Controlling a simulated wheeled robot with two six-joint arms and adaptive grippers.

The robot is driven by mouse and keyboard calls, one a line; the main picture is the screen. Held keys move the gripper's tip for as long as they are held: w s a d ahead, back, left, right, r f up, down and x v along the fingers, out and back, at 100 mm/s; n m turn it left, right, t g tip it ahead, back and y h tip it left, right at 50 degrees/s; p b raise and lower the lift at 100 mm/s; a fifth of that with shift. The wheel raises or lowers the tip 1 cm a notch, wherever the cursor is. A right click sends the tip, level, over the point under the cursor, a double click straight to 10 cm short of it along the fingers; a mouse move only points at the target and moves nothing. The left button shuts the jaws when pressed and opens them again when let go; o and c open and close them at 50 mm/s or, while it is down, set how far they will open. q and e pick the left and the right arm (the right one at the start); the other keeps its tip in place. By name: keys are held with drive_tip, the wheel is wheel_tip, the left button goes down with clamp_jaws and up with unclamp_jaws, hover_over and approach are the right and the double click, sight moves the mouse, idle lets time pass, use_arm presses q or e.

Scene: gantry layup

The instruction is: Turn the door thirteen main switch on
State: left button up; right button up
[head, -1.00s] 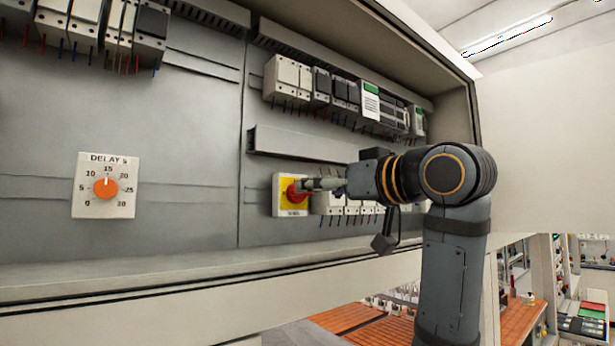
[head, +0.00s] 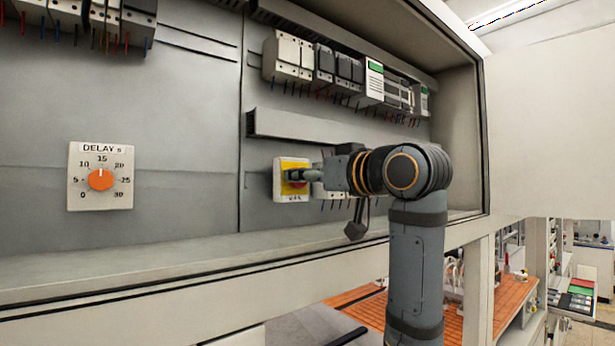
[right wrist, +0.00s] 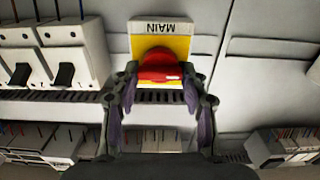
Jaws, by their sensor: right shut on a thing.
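The main switch is a yellow plate (head: 293,164) with a red rotary handle (head: 297,184), low on the cabinet's back panel. In the right wrist view the plate (right wrist: 180,46) appears upside down with the word MAIN, and the red handle (right wrist: 158,66) carries a small white mark near its right side. My right gripper (right wrist: 160,88) is shut on the red handle, one finger on each side. In the head view the gripper (head: 300,175) covers part of the handle. My left gripper is not in view.
A delay dial (head: 100,179) with an orange knob is to the left. White breakers (right wrist: 62,55) stand close beside the switch. A slotted duct (head: 300,127) runs above it, and the cabinet's lower frame (head: 140,285) lies below.

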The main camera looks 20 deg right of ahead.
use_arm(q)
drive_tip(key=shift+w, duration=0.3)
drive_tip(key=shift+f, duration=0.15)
use_arm(e)
drive_tip(key=shift+m, duration=0.3)
use_arm(q)
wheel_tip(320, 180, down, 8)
drive_tip(key=b, duration=0.8)
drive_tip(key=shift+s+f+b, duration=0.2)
drive_tip(key=shift+b, duration=0.15)
use_arm(e)
drive_tip(key=shift+w+d+f+m, duration=0.1)
drive_tip(key=shift+m, duration=4.2)
drive_tip(key=shift+d+f+m, duration=0.1)
drive_tip(key=shift+m, duration=4.2)
drive_tip(key=o, duration=1.1)
drive_tip(key=shift+o, duration=0.2)
drive_tip(key=shift+d, duration=0.1)
